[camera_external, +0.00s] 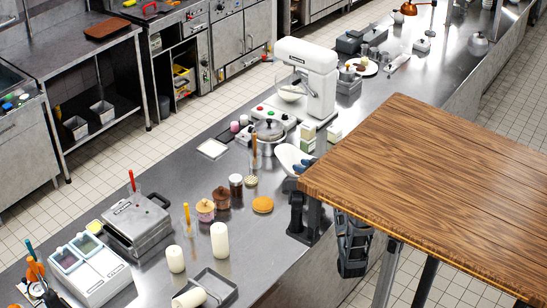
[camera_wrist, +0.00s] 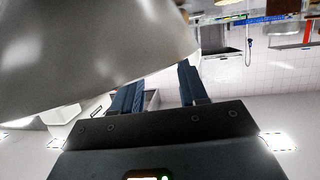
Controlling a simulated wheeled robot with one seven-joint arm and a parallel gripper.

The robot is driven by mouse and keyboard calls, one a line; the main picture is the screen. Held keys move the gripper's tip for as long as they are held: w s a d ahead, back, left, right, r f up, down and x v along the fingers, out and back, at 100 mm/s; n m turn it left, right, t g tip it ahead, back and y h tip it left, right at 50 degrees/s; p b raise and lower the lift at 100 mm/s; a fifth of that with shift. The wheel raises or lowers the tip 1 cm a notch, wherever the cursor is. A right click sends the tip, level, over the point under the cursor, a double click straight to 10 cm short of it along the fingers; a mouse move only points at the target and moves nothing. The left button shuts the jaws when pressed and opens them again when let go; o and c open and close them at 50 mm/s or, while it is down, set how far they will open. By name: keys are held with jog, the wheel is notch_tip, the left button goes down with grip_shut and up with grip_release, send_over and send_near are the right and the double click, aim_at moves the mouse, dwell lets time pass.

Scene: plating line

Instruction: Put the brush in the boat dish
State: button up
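The white boat dish (camera_external: 290,158) is on the right side of the steel counter, partly hidden by the wooden tabletop and my arm. My gripper (camera_external: 307,163) has blue fingers close to its right end. In the wrist view, my gripper (camera_wrist: 158,85) has its fingers apart, with no object visible between them. A large pale curved surface, likely the boat dish (camera_wrist: 80,55), covers part of the fingers; I cannot tell if they touch it. Several upright handles stand on the counter: brown (camera_external: 254,148), yellow (camera_external: 186,214) and red (camera_external: 131,180). I cannot tell which is the brush.
A wooden tabletop (camera_external: 430,180) hides much of my arm. A steel pot (camera_external: 269,137) and white mixer (camera_external: 310,75) stand behind the dish. Jars, white candles (camera_external: 219,240) and a grey tray (camera_external: 214,285) occupy the near counter. Some bare counter lies between them.

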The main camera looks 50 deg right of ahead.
jog(key=shift+o, duration=1)
jog(key=shift+r+p, duration=0.5)
jog(key=shift+r, duration=0.1)
jog(key=b+v, duration=0.1)
jog(key=v, duration=1.1)
